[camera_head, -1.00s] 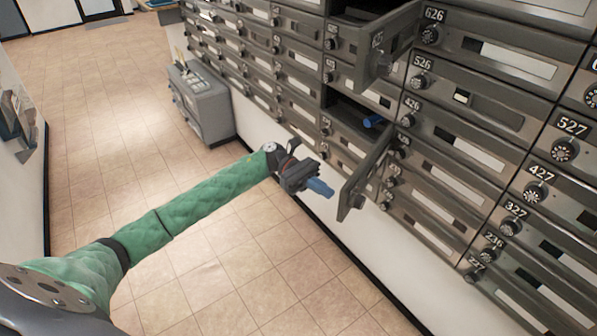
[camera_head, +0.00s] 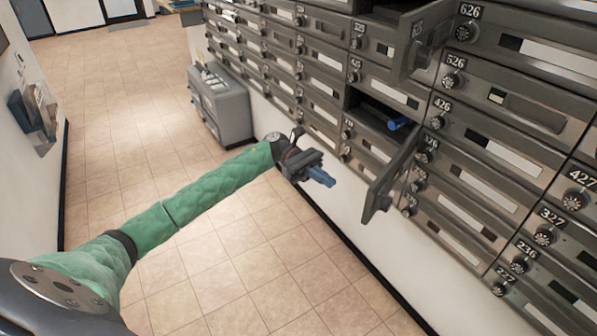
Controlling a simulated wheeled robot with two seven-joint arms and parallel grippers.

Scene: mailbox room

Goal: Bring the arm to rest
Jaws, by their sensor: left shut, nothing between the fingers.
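My left arm, in a green sleeve (camera_head: 205,194), reaches in from the lower left of the head view. My left gripper (camera_head: 322,177), with blue fingertips, is shut with nothing held. It hangs in free air over the floor, to the left of an open mailbox door (camera_head: 386,188) and apart from it. My right gripper is not in view.
A wall of grey numbered mailboxes (camera_head: 487,150) fills the right side. Another door (camera_head: 425,40) stands open higher up. A blue object (camera_head: 399,124) lies in the open lower compartment. A grey cabinet (camera_head: 222,103) stands by the wall. The tiled floor (camera_head: 125,165) at left is clear.

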